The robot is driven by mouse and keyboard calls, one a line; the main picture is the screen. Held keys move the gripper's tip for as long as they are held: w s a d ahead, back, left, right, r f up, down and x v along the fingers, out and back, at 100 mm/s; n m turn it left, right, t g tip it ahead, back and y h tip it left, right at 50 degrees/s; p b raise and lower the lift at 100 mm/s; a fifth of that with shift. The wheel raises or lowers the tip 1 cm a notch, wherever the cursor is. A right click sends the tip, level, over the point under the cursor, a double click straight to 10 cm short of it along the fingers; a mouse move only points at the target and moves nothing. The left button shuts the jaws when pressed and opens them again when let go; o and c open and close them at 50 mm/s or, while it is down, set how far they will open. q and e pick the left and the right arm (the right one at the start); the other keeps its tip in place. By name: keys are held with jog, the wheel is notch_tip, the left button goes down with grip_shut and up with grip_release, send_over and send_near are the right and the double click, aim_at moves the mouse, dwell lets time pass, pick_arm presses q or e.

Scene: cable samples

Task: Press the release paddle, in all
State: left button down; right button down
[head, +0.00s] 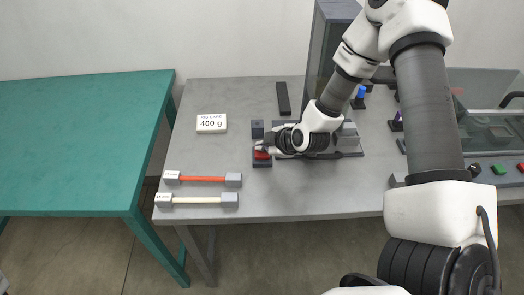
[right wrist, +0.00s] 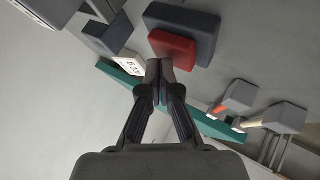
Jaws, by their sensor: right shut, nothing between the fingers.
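The release paddle (head: 261,155) is a red block on a dark base, left of the grey fixture on the grey table. It also shows in the right wrist view (right wrist: 172,47), on its dark blue-grey base (right wrist: 190,22). My right gripper (head: 259,148) is shut and empty, with its fingertips at the paddle's edge. The fingertips overlap the red edge in the right wrist view (right wrist: 160,68); I cannot tell whether they touch it. The gripper and arm hide part of the fixture (head: 349,135). My left gripper is not in view.
Two cable samples with grey end blocks, one red (head: 203,179) and one cream (head: 196,200), lie at the table's front left. A teal table (head: 80,140) is at left. The front middle is clear.

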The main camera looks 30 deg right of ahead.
jog(key=shift+f, duration=0.4)
dwell(0.5)
jog(key=shift+r+p, duration=0.9)
jog(key=shift+r, duration=0.1)
notch_tip(320, 180, up, 5)
jog(key=p, duration=0.5)
dwell(0.4)
